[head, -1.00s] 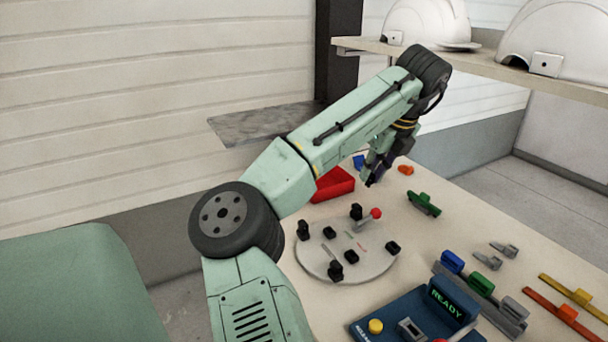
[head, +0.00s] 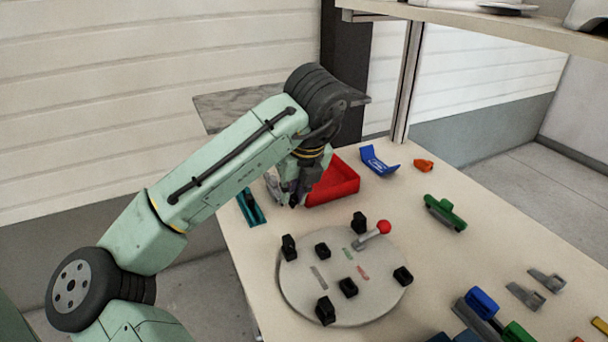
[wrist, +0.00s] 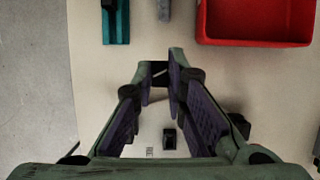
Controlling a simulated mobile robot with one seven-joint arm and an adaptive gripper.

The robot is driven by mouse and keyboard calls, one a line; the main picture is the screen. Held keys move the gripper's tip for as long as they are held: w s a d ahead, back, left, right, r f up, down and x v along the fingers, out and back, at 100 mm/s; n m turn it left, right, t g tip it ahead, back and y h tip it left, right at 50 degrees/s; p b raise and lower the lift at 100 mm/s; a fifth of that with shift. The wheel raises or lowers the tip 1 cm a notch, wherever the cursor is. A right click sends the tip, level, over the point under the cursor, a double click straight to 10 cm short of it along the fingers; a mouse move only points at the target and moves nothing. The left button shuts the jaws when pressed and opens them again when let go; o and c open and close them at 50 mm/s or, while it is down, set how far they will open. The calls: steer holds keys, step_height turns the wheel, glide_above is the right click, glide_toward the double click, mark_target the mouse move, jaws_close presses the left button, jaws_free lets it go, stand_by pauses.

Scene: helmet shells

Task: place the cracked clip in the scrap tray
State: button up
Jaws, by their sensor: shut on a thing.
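My gripper (head: 293,198) is over the table, in front of and left of the red tray (head: 338,187), which I take for the scrap tray. In the wrist view my gripper (wrist: 162,70) points at the table, its fingertips close together on a small dark piece (wrist: 159,69). I take this piece for the cracked clip; it is mostly hidden and no crack shows. The red tray (wrist: 252,42) is at the upper right there, apart from the fingers. The visible part of its floor looks empty.
A teal holder (head: 251,208) and a grey piece (wrist: 163,9) lie left of the tray. A round plate (head: 335,285) with black blocks and a red-knobbed lever (head: 383,228) stands in front. A blue piece (head: 379,160) lies behind the tray, under a shelf (head: 490,32).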

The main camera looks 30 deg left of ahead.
steer(key=w+a, duration=0.1)
steer(key=w, duration=0.3)
steer(key=w+a+f, duration=0.1)
steer(key=w+a, duration=0.1)
steer(key=w, duration=0.3)
steer(key=w+a, duration=0.2)
steer(key=w, duration=0.3)
steer(key=shift+w+a+f, duration=0.15)
steer(key=shift+a+f, duration=0.05)
steer(key=shift+a, duration=0.05)
step_height(320, 180, down, 4)
steer(key=b, duration=0.4)
steer(key=shift+r, duration=0.25)
steer(key=o, duration=0.8)
steer(key=shift+f, duration=0.2)
steer(key=shift+c, duration=0.2)
steer(key=shift+r, duration=0.1)
steer(key=v, duration=1.2)
steer(key=shift+b, duration=0.3)
